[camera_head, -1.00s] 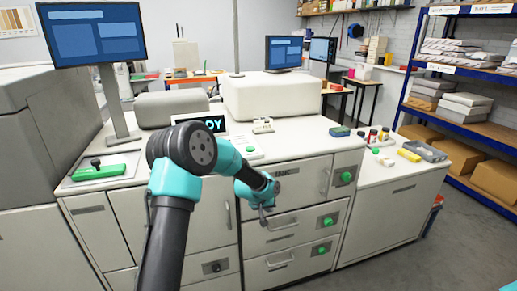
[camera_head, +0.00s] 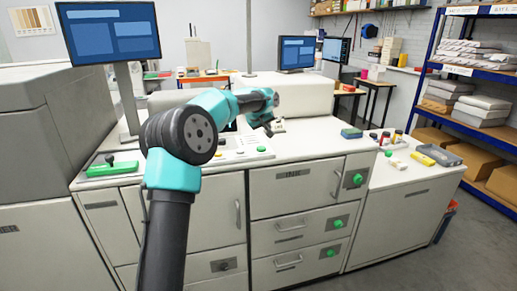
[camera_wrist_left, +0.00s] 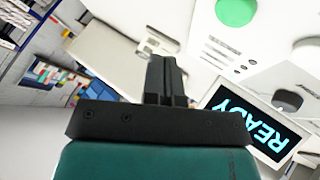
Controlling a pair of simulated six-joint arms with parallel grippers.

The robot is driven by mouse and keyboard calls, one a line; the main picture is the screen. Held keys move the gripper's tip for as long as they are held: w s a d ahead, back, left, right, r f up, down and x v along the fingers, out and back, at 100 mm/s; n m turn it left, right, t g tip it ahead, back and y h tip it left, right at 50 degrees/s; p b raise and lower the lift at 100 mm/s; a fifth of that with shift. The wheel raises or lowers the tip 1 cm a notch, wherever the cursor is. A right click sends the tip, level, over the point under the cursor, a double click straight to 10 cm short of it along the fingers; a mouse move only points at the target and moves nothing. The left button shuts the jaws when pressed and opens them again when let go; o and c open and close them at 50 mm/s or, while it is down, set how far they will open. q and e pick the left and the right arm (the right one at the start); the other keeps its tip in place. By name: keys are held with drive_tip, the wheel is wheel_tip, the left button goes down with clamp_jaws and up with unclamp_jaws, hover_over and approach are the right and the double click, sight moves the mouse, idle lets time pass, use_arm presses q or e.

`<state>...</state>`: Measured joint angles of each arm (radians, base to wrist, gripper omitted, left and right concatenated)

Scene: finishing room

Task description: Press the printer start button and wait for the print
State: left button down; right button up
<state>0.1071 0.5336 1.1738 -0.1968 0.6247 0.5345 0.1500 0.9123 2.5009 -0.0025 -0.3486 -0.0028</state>
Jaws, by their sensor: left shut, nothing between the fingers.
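The printer (camera_head: 300,131) is a long pale machine with drawers in front and a small button panel on top. A green button (camera_head: 262,149) sits at the panel's right end. A large green round button (camera_wrist_left: 236,10) also shows at the top of the left wrist view. A dark display (camera_wrist_left: 255,125) there reads READY; in the head view my arm mostly hides it. My left gripper (camera_head: 269,132) is above the printer top, behind the green button in the picture. Its black fingers (camera_wrist_left: 165,75) are shut and empty, apart from the button. My right gripper is out of view.
A monitor (camera_head: 110,32) stands at the left, with a green-handled tool (camera_head: 112,168) below it. Green knobs (camera_head: 338,223) are on the drawer fronts. Blue shelving (camera_head: 432,70) stands at the right.

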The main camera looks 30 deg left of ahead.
sight(260, 147)
use_arm(q)
drive_tip(key=a+r, duration=0.2)
drive_tip(key=shift+s+a+r+n, duration=0.35)
drive_tip(key=shift+s+n, duration=0.05)
drive_tip(key=shift+f, duration=0.1)
drive_tip(key=shift+f, duration=4.35)
drive_tip(key=shift+f, duration=0.15)
drive_tip(key=shift+f, duration=0.25)
drive_tip(key=shift+f, duration=0.4)
drive_tip(key=shift+r, duration=0.85)
